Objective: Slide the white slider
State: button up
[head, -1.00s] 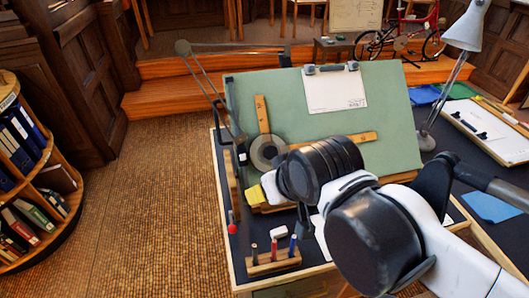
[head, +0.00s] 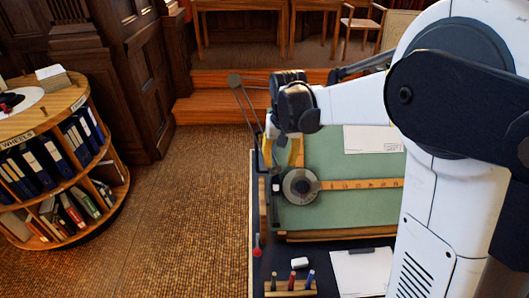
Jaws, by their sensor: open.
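A small white piece (head: 276,187), which looks like the white slider, sits at the left edge of the green drafting board (head: 335,210), left of the round grey drafting head (head: 299,186). It is small and its shape is hard to make out. My gripper (head: 268,154), with yellow at its tip, is at the board's upper left edge, above the white piece in the picture. It is open. I cannot tell whether it touches anything. My wrist and arm hide the board's upper left corner and its right side.
A wooden ruler (head: 362,184) runs right from the drafting head. A red knob (head: 257,240), a white eraser (head: 300,263), a pen holder (head: 290,288) and a clipboard (head: 362,272) are in front. A round bookshelf (head: 60,165) stands left, with open floor (head: 190,215) between.

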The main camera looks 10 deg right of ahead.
jog(key=g+p, duration=0.2)
send_near(276, 185)
notch_tip(276, 185, down, 10)
jog(key=shift+s+f+b, duration=0.1)
jog(key=shift+s+b, duration=0.05)
jog(key=shift+b, duration=0.95)
grip_shut()
